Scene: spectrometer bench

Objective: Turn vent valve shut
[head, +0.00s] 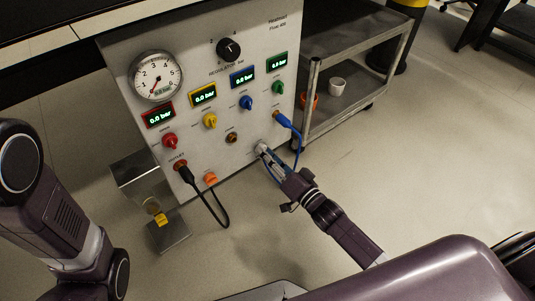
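The grey gas panel (262,65) stands upright with a gauge, a black regulator knob, displays and coloured valve knobs. Knobs are red (169,140), yellow (210,121), blue (246,103) and green (278,88). An orange fitting (210,180) sits low on the panel. The labels are too small to tell which part is the vent valve. My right gripper (263,150) has its fingertips at the panel's lower right, at a small pale part they partly hide. Whether the fingers are closed on it cannot be told. My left arm shows at the left; its gripper is out of view.
A black cable (216,213) hangs in a loop from a lower port. A blue hose (300,139) hangs close to my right gripper. A grey cart (353,70) with a white cup (337,86) stands right. A metal stand (137,172) is left.

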